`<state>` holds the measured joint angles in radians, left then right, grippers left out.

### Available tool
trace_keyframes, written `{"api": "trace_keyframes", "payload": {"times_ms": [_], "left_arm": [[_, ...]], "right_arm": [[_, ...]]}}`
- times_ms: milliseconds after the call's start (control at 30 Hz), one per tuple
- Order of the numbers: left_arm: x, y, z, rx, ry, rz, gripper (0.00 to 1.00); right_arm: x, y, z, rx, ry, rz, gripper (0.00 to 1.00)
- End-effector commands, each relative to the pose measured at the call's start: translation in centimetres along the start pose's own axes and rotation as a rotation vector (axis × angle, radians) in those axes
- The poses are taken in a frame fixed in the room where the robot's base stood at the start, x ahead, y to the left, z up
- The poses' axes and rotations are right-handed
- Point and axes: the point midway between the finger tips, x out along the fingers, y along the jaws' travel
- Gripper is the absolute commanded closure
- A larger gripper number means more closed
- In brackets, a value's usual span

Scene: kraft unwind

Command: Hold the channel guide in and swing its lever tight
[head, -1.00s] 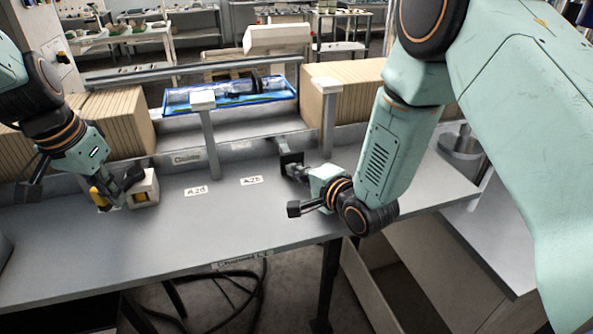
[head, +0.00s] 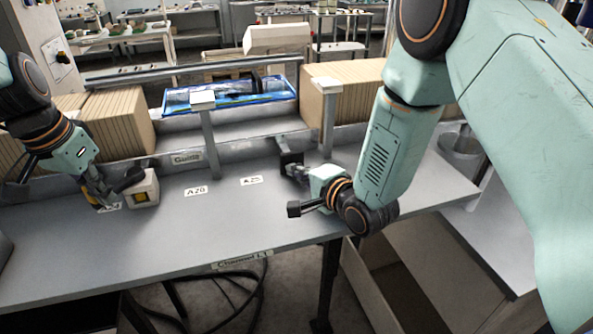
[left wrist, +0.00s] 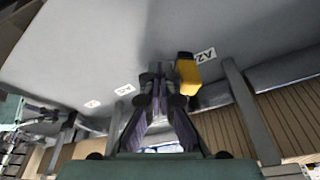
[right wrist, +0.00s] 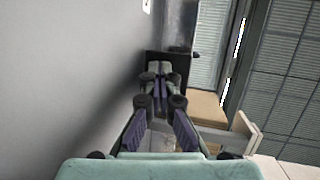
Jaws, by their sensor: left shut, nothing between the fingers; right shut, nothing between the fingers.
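A yellow handle with a dark end, seemingly the lever (head: 94,194), is at the left of the bench. It also shows in the left wrist view (left wrist: 188,76). My left gripper (left wrist: 157,70) is shut and empty close beside it, low over the bench; whether they touch I cannot tell. A black upright plate, perhaps the channel guide (head: 291,161), stands at the foot of the back rail. My right gripper (head: 297,170) is shut and empty at its front face. In the right wrist view the shut fingertips (right wrist: 158,68) overlap the plate; contact is unclear.
A cream box with a yellow face (head: 143,188) is just right of my left gripper. Upright posts (head: 210,145) rise along the rail, with stacked brown boards (head: 117,122) and a blue tray (head: 180,101) behind. The middle of the bench (head: 210,225) is clear.

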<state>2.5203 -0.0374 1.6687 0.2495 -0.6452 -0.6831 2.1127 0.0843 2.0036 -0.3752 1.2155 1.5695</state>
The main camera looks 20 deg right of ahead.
Motion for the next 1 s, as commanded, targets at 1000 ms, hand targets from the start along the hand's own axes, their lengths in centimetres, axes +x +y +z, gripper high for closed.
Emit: {"api": "trace_keyframes", "payload": {"times_ms": [1000], "left_arm": [[0.0, -2.6, -0.1, -0.001, 0.002, 0.0, 1.0]], "right_arm": [[0.0, -0.1, -0.1, 0.0, 0.001, -0.002, 1.0]]}}
